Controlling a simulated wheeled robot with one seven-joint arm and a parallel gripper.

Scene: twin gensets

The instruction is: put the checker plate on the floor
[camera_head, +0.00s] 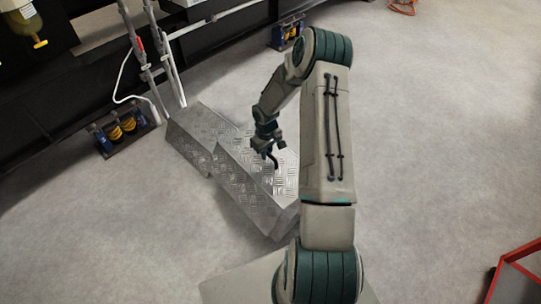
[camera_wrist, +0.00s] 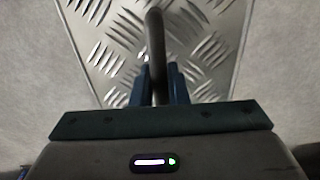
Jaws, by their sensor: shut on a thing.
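The checker plate (camera_head: 241,172) is silvery with a raised tread pattern and has a dark curved handle (camera_head: 273,160) on top. My gripper (camera_head: 268,147) is over the plate, at the handle. In the wrist view the handle (camera_wrist: 155,40) rises between the two blue fingers of my gripper (camera_wrist: 158,84), which is shut on it. The plate (camera_wrist: 209,38) fills the middle of that view below the fingers, with grey floor on both sides. I cannot tell whether the plate's underside touches anything; part of its right end is close to my arm.
Another tread-patterned metal block (camera_head: 199,128) adjoins the plate at the upper left. Grey pipes (camera_head: 148,62) and a white hose (camera_head: 126,84) stand beyond it. Blue and yellow mounts (camera_head: 122,130) sit along the dark genset frame. A red frame (camera_head: 513,270) is lower right. Floor (camera_head: 440,140) is clear on the right.

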